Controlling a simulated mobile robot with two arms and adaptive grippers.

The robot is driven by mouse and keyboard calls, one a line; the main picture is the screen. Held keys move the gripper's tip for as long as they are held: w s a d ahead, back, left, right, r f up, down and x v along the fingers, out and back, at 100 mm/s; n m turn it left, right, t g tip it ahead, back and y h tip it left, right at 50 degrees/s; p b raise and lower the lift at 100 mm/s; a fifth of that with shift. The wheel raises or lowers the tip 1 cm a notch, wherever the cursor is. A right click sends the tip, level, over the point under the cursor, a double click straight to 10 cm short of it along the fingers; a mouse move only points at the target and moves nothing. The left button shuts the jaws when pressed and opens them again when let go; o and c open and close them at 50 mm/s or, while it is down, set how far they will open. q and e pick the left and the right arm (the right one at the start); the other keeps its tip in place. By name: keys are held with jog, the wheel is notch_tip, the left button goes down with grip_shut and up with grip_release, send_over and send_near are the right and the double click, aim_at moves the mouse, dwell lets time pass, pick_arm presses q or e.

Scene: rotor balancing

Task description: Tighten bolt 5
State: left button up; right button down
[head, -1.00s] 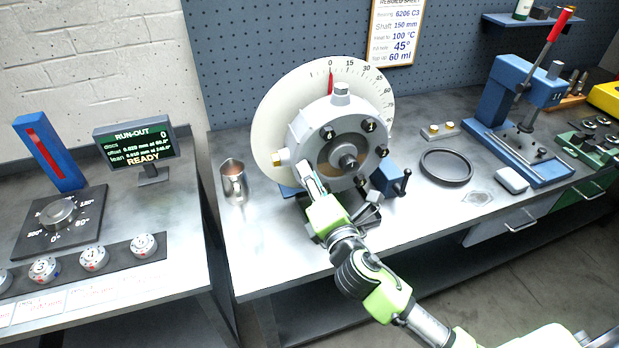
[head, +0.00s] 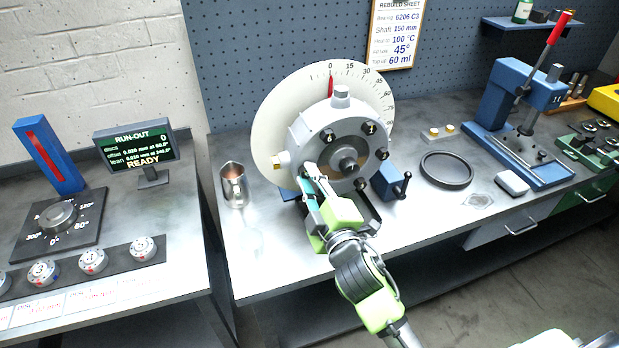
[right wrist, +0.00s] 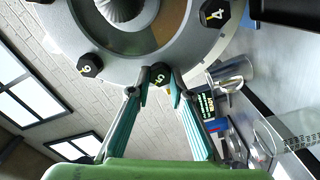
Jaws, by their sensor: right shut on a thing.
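The grey round housing (head: 305,135) stands on the bench in front of a white degree dial (head: 268,125), with dark bolts around its face. In the head view, my right gripper (head: 311,172) is at the lower left of the face and hides bolt 5. Bolt 6 (right wrist: 90,65) and bolt 4 (right wrist: 213,13) flank it in the wrist view. My left gripper is not in view.
A metal jug (head: 232,186) stands left of the housing. A blue clamp (head: 385,181) with a handle is close on the right. The bench front left is clear.

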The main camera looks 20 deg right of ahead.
jog(key=m, duration=0.3)
jog(key=shift+m+p, duration=0.3)
jog(key=shift+p, duration=0.05)
jog(key=shift+m+p, duration=0.4)
jog(key=shift+m, duration=1.1)
jog(key=c, duration=1.8)
grip_release()
jog(key=shift+c, duration=0.2)
jog(key=shift+s, duration=0.2)
jog(key=s, duration=1.1)
jog(key=shift+s+d, duration=0.25)
jog(key=shift+s, duration=0.05)
jog(key=shift+f, duration=0.1)
